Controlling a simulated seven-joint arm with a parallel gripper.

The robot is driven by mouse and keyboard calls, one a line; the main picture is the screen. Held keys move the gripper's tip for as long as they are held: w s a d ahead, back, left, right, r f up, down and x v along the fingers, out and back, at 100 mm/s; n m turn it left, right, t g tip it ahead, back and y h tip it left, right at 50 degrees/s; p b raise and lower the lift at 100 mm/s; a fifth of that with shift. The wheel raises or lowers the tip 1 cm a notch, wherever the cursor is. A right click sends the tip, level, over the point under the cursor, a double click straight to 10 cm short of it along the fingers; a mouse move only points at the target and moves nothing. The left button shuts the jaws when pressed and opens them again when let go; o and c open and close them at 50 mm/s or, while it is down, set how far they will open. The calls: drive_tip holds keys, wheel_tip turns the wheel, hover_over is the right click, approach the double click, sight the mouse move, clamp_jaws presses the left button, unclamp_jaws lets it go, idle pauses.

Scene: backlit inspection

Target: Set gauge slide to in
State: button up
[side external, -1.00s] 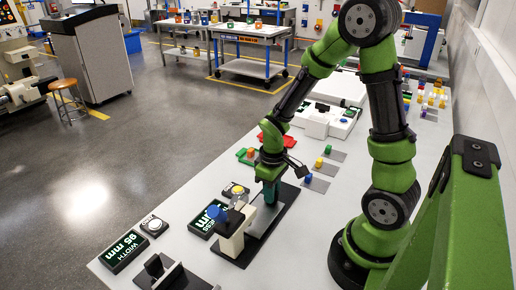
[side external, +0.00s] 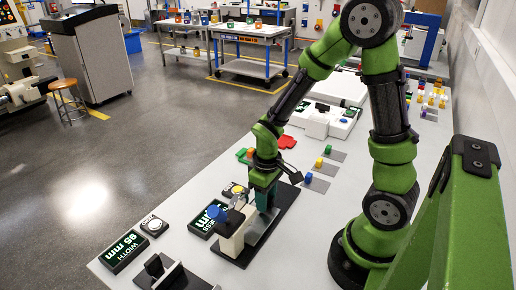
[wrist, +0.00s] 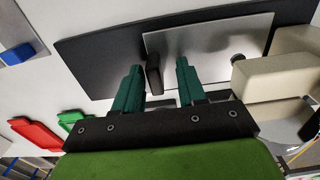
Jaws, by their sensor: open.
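In the wrist view the base (wrist: 92,58) carries a bright metal plate (wrist: 205,48), and cream blocks (wrist: 280,76) stand to the right. A small upright black tab (wrist: 153,74) stands at the plate's left edge. My gripper (wrist: 158,78) is open, its two teal fingers on either side of the tab; contact cannot be told. The gripper (side external: 265,200) is low over the base in the side view.
Small coloured blocks on grey plates (side external: 317,183) lie behind right. Red and green pieces (wrist: 38,136) lie left in the wrist view.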

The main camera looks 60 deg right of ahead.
wheel_tip(320, 180, up, 17)
drive_tip(key=shift+f, duration=0.2)
drive_tip(key=shift+w, duration=0.1)
idle(0.3)
drive_tip(key=s+a+r+m+t+y, duration=0.2)
drive_tip(key=s+a+r+m+t, duration=0.2)
drive_tip(key=a+r+t, duration=0.1)
drive_tip(key=shift+s+a+t, duration=0.3)
drive_tip(key=shift+a+t, duration=0.35)
drive_tip(key=shift+t, duration=0.45)
drive_tip(key=shift+r, duration=0.1)
